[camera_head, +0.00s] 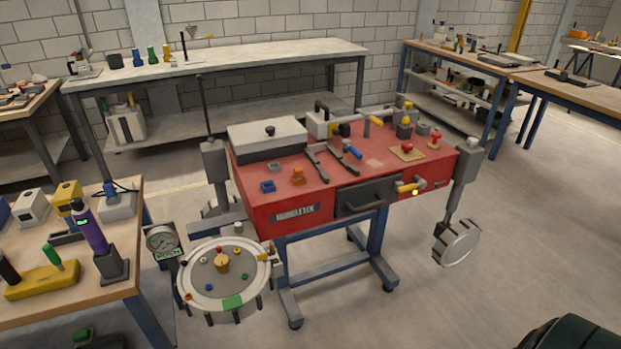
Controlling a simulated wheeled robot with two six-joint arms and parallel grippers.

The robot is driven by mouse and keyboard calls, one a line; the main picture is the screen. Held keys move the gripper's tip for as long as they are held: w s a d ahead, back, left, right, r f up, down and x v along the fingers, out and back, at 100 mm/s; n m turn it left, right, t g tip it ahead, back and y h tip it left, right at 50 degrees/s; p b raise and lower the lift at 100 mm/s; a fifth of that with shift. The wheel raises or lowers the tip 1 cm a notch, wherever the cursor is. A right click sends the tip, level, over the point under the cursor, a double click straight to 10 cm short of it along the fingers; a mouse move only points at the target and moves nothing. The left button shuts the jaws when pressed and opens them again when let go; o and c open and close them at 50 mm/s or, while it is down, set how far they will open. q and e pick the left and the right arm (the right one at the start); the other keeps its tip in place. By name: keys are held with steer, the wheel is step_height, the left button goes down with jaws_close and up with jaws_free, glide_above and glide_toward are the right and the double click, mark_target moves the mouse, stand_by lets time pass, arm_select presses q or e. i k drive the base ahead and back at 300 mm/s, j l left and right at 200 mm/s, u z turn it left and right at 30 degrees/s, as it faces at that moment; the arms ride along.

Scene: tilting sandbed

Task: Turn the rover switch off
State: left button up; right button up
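No part in view can be picked out for certain as the rover switch. A red bench unit (300,203) on a blue wheeled frame stands in the middle. On its front right is a yellow handle (408,188) with a small bright yellow spot beside it. A red knob (435,140) stands on its top at the right, near a red-topped button on a tan plate (407,150). Whether any of these is the switch, and its position, I cannot tell. Neither of my grippers is in view.
A round dial plate (205,291) and a gauge (162,240) stand at the bench's front left. A grey disc (458,243) hangs at its right. A wooden table (150,270) is at the left. Open floor (430,310) lies in front and right. A dark rounded object (572,333) fills the bottom right corner.

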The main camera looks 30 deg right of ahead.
mark_target(406, 146)
steer(key=z, duration=1.6)
steer(key=i+l, duration=0.15)
steer(key=i, duration=0.15)
steer(key=i+l+u, duration=0.15)
steer(key=i, duration=0.2)
